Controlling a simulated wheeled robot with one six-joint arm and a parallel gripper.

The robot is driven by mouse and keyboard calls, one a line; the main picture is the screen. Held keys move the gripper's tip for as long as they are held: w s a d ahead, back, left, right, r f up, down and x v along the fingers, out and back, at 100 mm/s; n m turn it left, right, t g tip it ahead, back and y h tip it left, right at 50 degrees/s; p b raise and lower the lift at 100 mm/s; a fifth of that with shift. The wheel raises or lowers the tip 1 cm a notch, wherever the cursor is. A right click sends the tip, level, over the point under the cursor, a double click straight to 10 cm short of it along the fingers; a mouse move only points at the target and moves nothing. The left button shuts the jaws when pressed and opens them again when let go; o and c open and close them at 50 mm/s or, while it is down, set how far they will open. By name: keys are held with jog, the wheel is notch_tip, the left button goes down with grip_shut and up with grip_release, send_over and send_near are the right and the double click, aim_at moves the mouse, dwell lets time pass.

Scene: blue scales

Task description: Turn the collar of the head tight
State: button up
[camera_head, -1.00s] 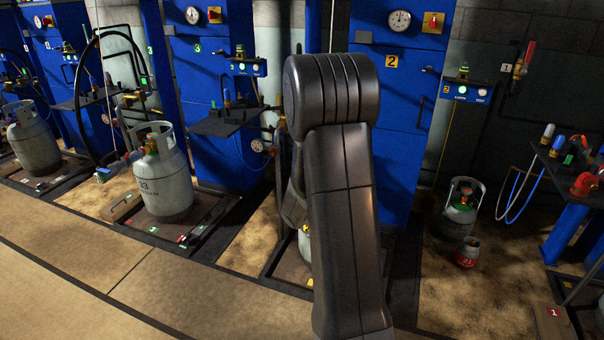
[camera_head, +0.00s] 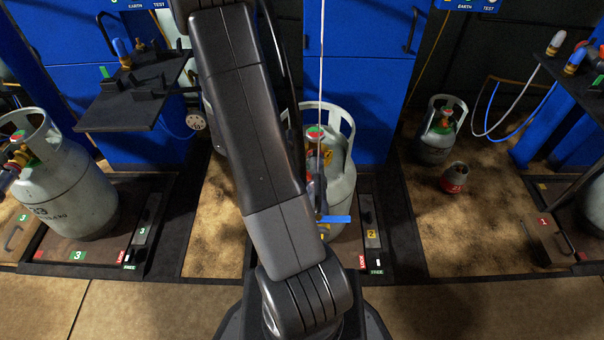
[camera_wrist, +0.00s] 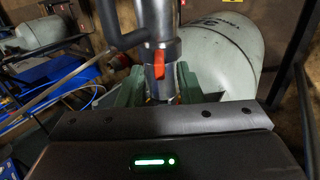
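The grey gas cylinder (camera_head: 343,190) stands on scale 2, with a green-and-red valve top (camera_head: 315,133); my arm covers its left part. The grey filling head (camera_head: 316,188) is at the valve, partly behind my arm. In the wrist view the metal head (camera_wrist: 160,30) stands upright, with its collar (camera_wrist: 163,50) and a red lever (camera_wrist: 158,70) on its front. My gripper (camera_wrist: 160,88) has its green fingers on either side of the head's lower part. I cannot tell whether they touch it. The tips and the valve joint are hidden. The cylinder lies behind in the wrist view (camera_wrist: 225,60).
Another cylinder (camera_head: 68,195) stands on scale 3 at left. A small cylinder (camera_head: 437,135) and a red-grey canister (camera_head: 454,178) stand on the floor at right. A dark shelf (camera_head: 130,105) juts out at left. A thin hose (camera_head: 321,70) hangs down above the head.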

aim_at(301, 170)
jog(key=shift+b+x, duration=0.35)
jog(key=shift+x, duration=1.4)
grip_shut()
jog(key=shift+r, duration=0.1)
